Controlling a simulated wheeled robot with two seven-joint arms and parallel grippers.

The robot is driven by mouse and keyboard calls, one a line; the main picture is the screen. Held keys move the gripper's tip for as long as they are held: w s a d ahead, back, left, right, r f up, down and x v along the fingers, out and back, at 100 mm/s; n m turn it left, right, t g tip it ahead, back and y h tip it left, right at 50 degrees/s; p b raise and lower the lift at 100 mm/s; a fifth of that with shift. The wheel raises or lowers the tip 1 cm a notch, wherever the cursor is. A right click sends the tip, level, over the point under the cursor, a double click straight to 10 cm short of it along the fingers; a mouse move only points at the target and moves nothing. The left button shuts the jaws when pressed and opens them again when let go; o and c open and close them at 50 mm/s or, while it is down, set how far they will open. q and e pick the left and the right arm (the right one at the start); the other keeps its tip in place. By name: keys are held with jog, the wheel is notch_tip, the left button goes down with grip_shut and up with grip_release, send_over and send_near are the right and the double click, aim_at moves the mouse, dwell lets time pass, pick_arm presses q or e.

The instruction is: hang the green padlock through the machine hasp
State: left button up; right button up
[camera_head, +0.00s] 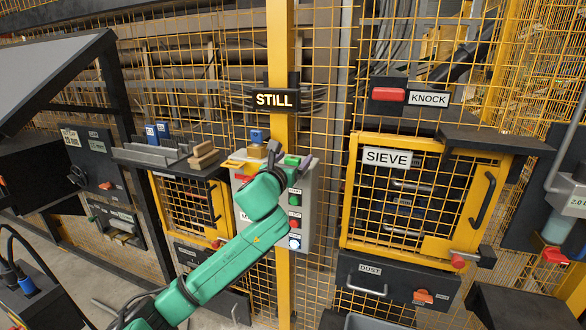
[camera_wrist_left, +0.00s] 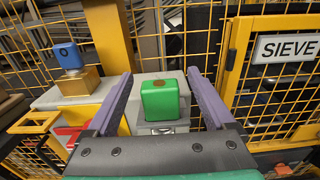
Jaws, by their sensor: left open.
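The green padlock (camera_head: 292,160) stands upright on top of the grey control box (camera_head: 304,212). In the left wrist view the padlock (camera_wrist_left: 160,98) is a green block with a brown spot on top, on a small grey block; I see no shackle. My left gripper (camera_head: 266,152) is open. Its purple fingers (camera_wrist_left: 160,82) reach to either side of the padlock with gaps. A yellow bracket (camera_wrist_left: 36,122) and a red part (camera_wrist_left: 68,134) sit left of it on the box; I cannot tell whether they are the machine hasp. My right gripper is out of view.
A blue padlock (camera_wrist_left: 68,54) sits on a brass block (camera_wrist_left: 78,82) left of the green one. A yellow post (camera_head: 282,60) rises behind the box. The sieve door (camera_head: 352,190) is at right. A shelf (camera_head: 150,154) with blue and wooden blocks is at left.

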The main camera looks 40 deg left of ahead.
pick_arm(q)
jog(key=shift+s, duration=0.15)
jog(key=c, duration=0.6)
grip_shut()
jog(key=shift+r, duration=0.15)
